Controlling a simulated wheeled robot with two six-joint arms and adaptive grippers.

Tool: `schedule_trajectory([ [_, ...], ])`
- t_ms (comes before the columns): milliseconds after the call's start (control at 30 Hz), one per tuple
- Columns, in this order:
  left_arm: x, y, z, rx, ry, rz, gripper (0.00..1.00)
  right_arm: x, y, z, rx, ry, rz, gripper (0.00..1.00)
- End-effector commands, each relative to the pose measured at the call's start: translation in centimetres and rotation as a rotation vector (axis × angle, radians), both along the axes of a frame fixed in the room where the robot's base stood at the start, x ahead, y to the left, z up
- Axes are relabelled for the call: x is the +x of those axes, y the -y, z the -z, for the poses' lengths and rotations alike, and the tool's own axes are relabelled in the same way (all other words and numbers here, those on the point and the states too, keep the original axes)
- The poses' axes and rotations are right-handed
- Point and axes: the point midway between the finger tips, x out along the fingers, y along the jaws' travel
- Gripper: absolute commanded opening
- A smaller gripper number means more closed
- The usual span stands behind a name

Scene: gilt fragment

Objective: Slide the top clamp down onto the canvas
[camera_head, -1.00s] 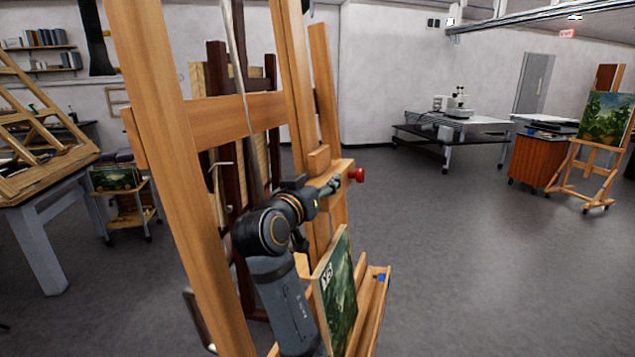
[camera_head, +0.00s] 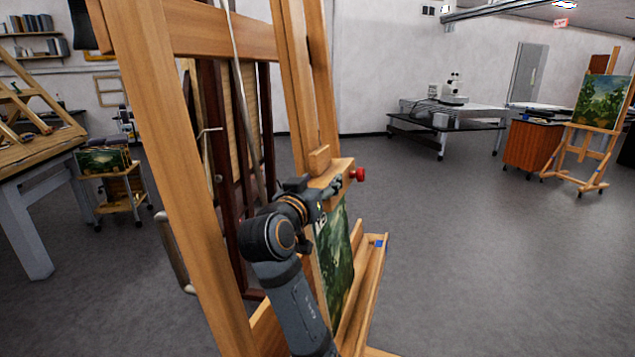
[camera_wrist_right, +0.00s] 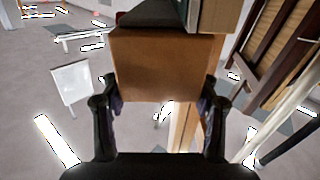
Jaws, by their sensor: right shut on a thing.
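The top clamp (camera_head: 331,173) is a wooden block with a red knob (camera_head: 358,174) on the easel mast (camera_head: 299,90). My right gripper (camera_head: 330,190) is shut on the clamp. In the right wrist view, the clamp's wooden block (camera_wrist_right: 165,65) fills the space between the two dark fingers (camera_wrist_right: 160,100). The green painted canvas (camera_head: 338,265) stands upright below the clamp. Its top edge is close under the clamp and partly hidden by my right wrist, so I cannot tell whether they touch. My left gripper is not in view.
The canvas stands at the easel's lower wooden tray (camera_head: 366,290), which has a blue spot. The easel's left post (camera_head: 170,150) rises beside my right arm. A worktable (camera_head: 40,190) stands at left. The floor (camera_head: 480,260) at right is clear.

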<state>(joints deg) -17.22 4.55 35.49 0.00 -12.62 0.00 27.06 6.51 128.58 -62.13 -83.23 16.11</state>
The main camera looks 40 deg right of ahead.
Motion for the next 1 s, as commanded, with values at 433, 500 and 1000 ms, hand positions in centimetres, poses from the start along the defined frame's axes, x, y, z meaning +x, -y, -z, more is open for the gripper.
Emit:
schedule_trajectory([
  [433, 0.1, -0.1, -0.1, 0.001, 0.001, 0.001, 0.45, 0.1, 0.0, 0.3, 0.008, -0.007, 0.001, 0.83],
  [500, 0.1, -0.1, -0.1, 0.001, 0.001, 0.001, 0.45, 0.1, 0.0, 0.2, 0.007, -0.006, 0.001, 0.83],
  [1000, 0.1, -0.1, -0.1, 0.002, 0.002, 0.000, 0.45, 0.0, 0.0, -5.1, 0.006, 0.004, 0.001, 0.83],
])
